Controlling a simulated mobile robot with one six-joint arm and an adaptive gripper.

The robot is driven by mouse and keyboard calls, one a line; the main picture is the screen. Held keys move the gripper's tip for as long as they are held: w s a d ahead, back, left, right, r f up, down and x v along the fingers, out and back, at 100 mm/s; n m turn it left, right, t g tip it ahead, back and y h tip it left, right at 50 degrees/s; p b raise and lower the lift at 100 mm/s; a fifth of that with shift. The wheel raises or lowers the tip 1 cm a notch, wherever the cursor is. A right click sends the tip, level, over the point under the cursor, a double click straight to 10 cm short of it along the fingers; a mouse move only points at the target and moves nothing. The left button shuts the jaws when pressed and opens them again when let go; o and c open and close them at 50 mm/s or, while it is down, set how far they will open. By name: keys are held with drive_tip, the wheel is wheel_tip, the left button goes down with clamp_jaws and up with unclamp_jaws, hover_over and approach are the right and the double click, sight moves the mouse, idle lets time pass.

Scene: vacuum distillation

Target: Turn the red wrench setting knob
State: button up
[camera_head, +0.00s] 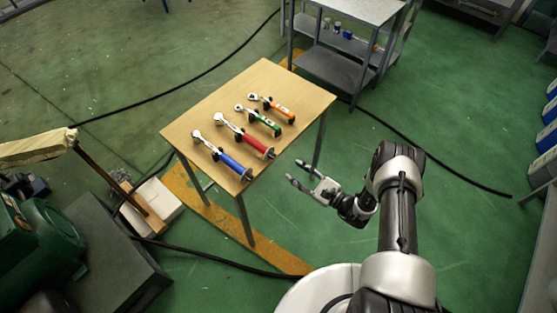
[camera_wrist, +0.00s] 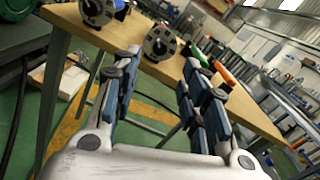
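The red wrench (camera_head: 252,143) lies on the wooden table (camera_head: 285,85), with its round setting knob (camera_head: 270,153) at the handle end near the table's front edge. In the wrist view, a round grey end knob (camera_wrist: 160,43), apparently the red wrench's, shows between my fingertips, beyond them. My gripper (camera_head: 296,172) is open and empty, off the table's near right side, apart from the knob. Its two spread fingers also show in the wrist view (camera_wrist: 162,64). The wrench's handle is mostly hidden behind its knob there.
A blue wrench (camera_head: 229,162) lies to the left of the red one; its end knob (camera_wrist: 97,10) shows in the wrist view. Green (camera_head: 264,122) and orange (camera_head: 280,108) wrenches lie on the other side. A grey metal shelf (camera_head: 340,70) stands behind. Black cables cross the green floor.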

sight(274, 157)
drive_tip(key=b+x, duration=0.1)
drive_tip(key=x, duration=0.8)
drive_tip(key=shift+c, duration=0.4)
clamp_jaws()
